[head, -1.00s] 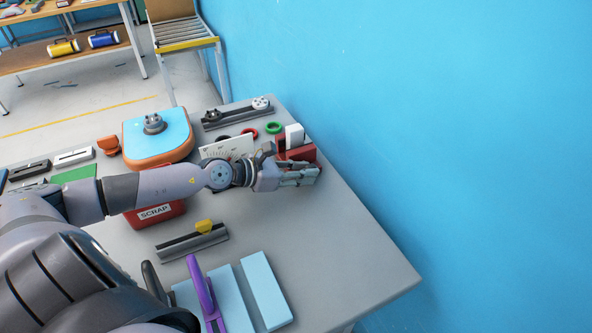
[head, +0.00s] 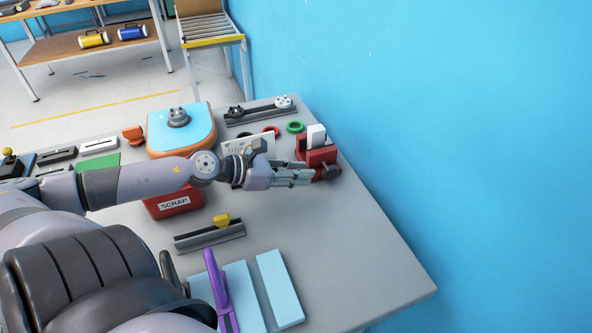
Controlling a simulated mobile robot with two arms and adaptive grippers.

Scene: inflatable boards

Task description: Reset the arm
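My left arm reaches in from the left across the grey workbench (head: 372,262). My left gripper (head: 304,176) is over the bench, just in front of and left of a red vise (head: 318,155) holding a white block (head: 316,134). Its pale fingers point right and look apart, with nothing seen between them. Whether it touches the vise is unclear. A white card with a scale (head: 236,146) is partly hidden behind the wrist. My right gripper is not in view.
Under the forearm is a red SCRAP bin (head: 174,204). Nearer lie a rail with a yellow slider (head: 221,220), pale blue boards (head: 279,288) and a purple tool (head: 215,283).

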